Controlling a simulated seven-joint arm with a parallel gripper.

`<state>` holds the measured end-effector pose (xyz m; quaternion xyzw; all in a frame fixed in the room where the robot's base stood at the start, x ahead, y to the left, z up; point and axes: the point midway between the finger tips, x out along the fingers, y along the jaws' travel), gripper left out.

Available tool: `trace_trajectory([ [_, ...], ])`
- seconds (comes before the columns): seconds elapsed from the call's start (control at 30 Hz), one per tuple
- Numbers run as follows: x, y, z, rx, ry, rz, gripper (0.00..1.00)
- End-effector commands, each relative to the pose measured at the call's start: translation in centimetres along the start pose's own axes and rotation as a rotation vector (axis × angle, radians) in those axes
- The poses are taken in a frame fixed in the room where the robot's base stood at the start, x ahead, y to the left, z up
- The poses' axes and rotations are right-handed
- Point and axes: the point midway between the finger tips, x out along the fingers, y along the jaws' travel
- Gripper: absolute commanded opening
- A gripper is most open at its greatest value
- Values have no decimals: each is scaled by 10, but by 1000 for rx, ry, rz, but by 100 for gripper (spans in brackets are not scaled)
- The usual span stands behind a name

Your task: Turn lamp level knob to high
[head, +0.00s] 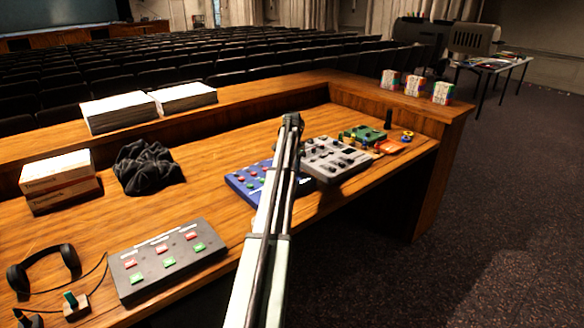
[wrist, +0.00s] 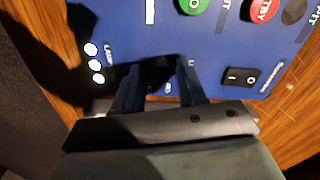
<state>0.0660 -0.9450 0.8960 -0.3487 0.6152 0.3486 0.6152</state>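A blue control panel (head: 245,182) lies on the wooden desk, left of a grey mixing panel. My gripper (wrist: 161,74) is low over the panel's edge in the wrist view. Its two fingers are apart, with a dark shape between the tips that looks like a knob. Shadow hides whether the fingers touch it, and its pointer and setting do not show. A partly hidden white label starting with "LA" is printed just left of the fingers. Three white lights (wrist: 94,63) sit further left. In the head view my arm hides the fingertips and part of the panel.
A green button (wrist: 194,5), a red button (wrist: 262,8) and a black rocker switch (wrist: 241,77) are close by on the panel. The grey mixing panel (head: 333,160) stands just right of my arm. A dark button box (head: 167,260) and headphones (head: 42,268) lie front left.

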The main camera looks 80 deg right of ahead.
Motion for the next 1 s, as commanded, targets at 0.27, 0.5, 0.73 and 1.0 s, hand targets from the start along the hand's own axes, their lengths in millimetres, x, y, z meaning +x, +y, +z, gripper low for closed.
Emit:
trace_trajectory([
  [0.27,0,0,0,-1,0,0,53],
  [0.5,-10,0,0,-1,1,-1,53],
  [0.73,-49,-1,-1,-1,2,-1,53],
  [1.0,-100,-1,-1,-1,1,-1,53],
])
